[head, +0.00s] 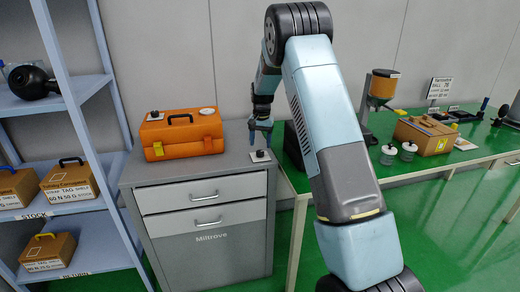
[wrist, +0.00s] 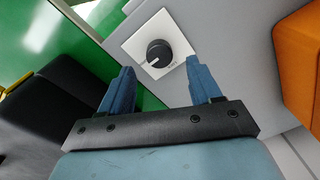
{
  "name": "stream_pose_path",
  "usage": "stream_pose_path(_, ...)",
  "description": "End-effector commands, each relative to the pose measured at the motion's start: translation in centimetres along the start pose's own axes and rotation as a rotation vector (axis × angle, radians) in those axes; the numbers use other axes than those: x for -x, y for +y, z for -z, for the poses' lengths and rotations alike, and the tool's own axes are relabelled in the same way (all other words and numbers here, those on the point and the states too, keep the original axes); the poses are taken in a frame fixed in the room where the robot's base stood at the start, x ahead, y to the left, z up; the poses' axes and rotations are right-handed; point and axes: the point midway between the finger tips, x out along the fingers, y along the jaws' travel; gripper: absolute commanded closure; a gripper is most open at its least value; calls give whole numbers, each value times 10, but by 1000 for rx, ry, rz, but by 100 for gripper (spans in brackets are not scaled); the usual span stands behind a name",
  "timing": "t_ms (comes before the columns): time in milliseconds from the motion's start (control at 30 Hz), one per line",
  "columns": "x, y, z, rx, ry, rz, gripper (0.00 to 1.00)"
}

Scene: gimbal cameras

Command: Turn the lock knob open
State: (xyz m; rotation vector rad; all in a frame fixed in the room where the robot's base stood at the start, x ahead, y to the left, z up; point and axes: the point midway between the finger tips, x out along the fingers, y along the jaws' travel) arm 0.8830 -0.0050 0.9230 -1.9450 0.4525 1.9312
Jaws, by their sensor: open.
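The lock knob (wrist: 158,53) is a round black knob with a pale pointer mark, on a white square plate (wrist: 138,43) set on the grey cabinet top. In the head view the knob (head: 260,153) sits at the cabinet's right front corner. My gripper (wrist: 158,82) has two blue fingers spread apart, with nothing between them. In the wrist view the knob lies just beyond the fingertips, roughly between them, with no visible contact. In the head view my gripper (head: 260,132) points down above the knob.
An orange case (head: 182,134) stands on the grey cabinet (head: 200,170) left of the knob. A blue shelf (head: 88,88) with boxes is at the left. A green-topped table (head: 400,170) with several items is at the right, partly behind my arm.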

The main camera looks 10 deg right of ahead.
Motion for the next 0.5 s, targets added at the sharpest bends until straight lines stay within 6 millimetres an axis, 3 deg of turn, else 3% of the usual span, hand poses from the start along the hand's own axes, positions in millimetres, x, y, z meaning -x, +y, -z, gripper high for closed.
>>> stream_pose_path(300, 63, 0, 1, 0, 3, 1, 37)
stream_pose_path(500, 85, 0, 1, 0, 1, 0, 37)
